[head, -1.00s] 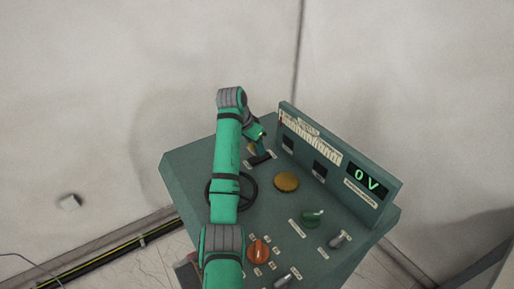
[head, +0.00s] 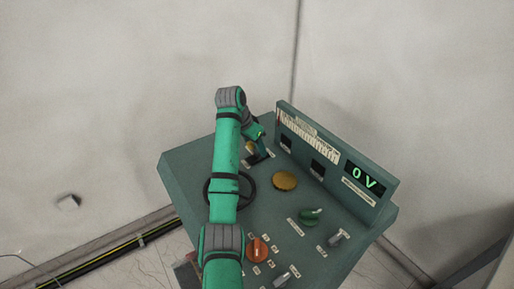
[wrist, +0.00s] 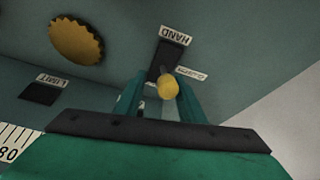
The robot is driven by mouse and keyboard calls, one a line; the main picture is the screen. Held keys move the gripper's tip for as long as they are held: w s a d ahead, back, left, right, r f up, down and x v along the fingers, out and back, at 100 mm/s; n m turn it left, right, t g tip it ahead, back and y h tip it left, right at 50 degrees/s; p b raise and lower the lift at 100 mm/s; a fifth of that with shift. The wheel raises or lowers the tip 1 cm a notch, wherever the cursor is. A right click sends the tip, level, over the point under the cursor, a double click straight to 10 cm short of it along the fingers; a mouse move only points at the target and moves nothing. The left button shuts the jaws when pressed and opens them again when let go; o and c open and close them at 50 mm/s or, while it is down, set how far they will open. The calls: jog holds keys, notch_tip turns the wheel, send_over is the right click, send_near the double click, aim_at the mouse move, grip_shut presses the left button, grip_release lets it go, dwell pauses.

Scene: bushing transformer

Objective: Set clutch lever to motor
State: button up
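The clutch lever (wrist: 168,88) has a yellow knob. It stands in a dark slot on the console, with a HAND label (wrist: 174,36) at the slot's far end in the wrist view. A smaller label (wrist: 191,73) beside the slot is too blurred to read. My gripper (wrist: 160,80) is over the lever, with a green finger on each side of the knob and the fingers apart. The knob is closer to the right finger; contact is not clear. In the head view my gripper (head: 259,142) is at the slot, partly hiding the lever (head: 250,147).
The green console (head: 180,165) carries a black handwheel (head: 251,190) under my arm, a round yellow knob (head: 285,181), a green knob (head: 310,216) and an orange knob (head: 257,248). Its raised back panel (head: 375,207) with a 0 V display stands right of my gripper.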

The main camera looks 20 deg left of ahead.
jog(key=v, duration=1)
jog(key=shift+r, duration=0.35)
jog(key=shift+s, duration=0.15)
